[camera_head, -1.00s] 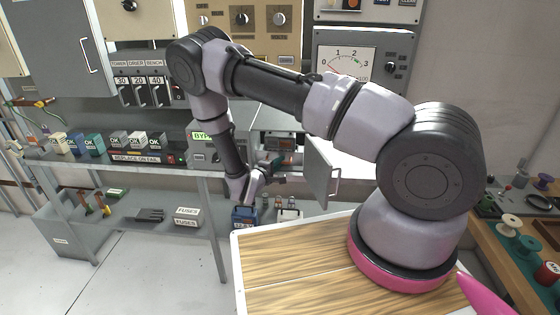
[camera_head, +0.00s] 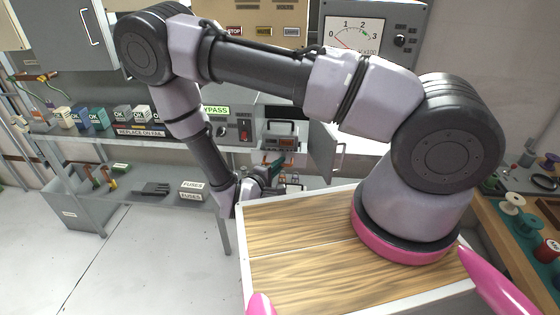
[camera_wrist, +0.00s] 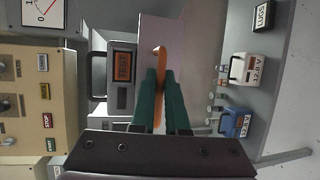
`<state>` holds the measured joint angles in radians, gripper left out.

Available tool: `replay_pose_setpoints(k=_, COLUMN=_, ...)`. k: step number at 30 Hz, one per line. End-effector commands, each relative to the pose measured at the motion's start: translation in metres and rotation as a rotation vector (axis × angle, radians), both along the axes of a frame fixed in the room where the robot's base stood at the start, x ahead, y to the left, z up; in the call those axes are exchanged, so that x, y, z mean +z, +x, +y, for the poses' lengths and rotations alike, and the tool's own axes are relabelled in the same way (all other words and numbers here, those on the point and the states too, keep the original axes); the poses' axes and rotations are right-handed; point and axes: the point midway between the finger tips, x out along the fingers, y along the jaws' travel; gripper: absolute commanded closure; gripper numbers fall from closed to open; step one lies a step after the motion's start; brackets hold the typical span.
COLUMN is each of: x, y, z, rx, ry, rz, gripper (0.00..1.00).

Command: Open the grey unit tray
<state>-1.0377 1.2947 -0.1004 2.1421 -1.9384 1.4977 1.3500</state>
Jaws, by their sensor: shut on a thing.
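A grey housing (camera_head: 252,104) with a green BYPASS label stands on the bench, its front door (camera_head: 322,150) swung out to the right. In its opening is a dark-handled unit (camera_head: 281,140) with an orange display; it also shows in the wrist view (camera_wrist: 121,92). My gripper (camera_head: 270,172) is in front of and below this unit. In the wrist view its green fingers (camera_wrist: 159,82) are shut on an orange bar (camera_wrist: 159,58), gripped across its narrow side. The tray itself is hard to make out behind the fingers, so I cannot tell how far out it is.
The open door stands close to the right of my gripper. A blue case (camera_wrist: 236,124) and a white case (camera_wrist: 250,69) stand on the lower shelf. The white floor at the left is clear.

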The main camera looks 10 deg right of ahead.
Motion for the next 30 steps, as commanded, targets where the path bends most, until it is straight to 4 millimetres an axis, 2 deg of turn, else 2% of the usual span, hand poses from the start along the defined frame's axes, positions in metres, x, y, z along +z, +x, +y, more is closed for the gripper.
replay_pose_setpoints(k=10, x=0.0, y=-0.001, z=0.0, rx=0.0, ry=0.001, rz=0.001, gripper=1.0)
replay_pose_setpoints(k=11, x=0.0, y=-0.001, z=0.0, rx=0.0, ry=0.0, rz=0.0, gripper=0.76)
replay_pose_setpoints(k=12, x=0.0, y=-0.001, z=0.0, rx=0.0, ry=0.0, rz=0.0, gripper=0.75)
replay_pose_setpoints(k=23, x=0.001, y=-0.004, z=0.004, rx=0.001, ry=0.001, rz=0.001, gripper=0.75)
replay_pose_setpoints(k=30, x=0.008, y=-0.035, z=0.032, rx=0.005, ry=0.002, rz=0.0, gripper=0.75)
